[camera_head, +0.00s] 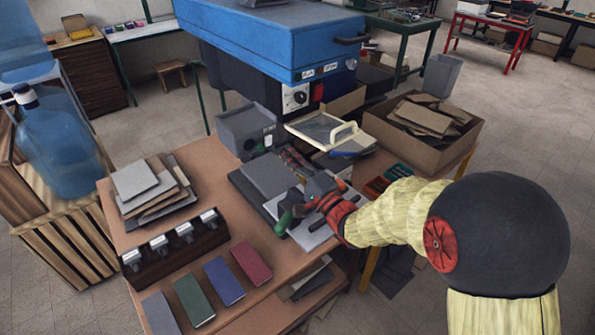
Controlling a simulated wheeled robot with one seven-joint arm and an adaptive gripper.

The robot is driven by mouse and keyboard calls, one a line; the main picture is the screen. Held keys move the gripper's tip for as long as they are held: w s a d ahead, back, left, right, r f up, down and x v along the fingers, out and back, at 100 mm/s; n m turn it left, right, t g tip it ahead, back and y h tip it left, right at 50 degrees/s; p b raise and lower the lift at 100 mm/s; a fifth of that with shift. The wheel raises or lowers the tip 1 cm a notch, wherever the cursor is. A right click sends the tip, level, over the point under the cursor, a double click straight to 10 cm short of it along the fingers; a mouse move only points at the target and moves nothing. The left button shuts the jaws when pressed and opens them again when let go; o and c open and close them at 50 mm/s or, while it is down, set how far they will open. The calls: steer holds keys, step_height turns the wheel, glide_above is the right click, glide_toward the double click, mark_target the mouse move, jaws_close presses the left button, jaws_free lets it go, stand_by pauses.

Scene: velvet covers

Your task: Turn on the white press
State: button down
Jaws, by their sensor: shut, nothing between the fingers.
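A cream-white framed device with a raised handle (322,130), which looks like the white press, stands on the worktable behind my gripper, below the big blue machine. No switch on it can be made out at this size. My gripper (285,212), red and dark with a green part at its end, is shut and empty. It is over a light grey plate (311,236) beside a dark grey slab (268,174), at the table's middle. It appears apart from the white press. Whether it touches the plate is unclear.
A large blue machine (265,35) with a dial panel (295,97) overhangs the table's back. A grey box (247,130) stands left of the press, and a cardboard box (420,150) of brown sheets stands right. Coloured covers (223,281) lie in front. Stacked boards (140,180) are at left.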

mark_target(270, 139)
steer(key=b+x, duration=0.1)
steer(key=x, duration=0.3)
steer(key=shift+w+a, duration=0.1)
steer(key=shift+r, duration=0.1)
steer(key=p, duration=0.1)
steer(key=r+p, duration=0.1)
steer(key=p, duration=0.1)
steer(key=shift+w+a+g, duration=0.2)
steer(key=shift+w+g, duration=0.1)
steer(key=shift+g, duration=0.1)
steer(key=shift+f, duration=0.4)
steer(key=shift+s, duration=0.1)
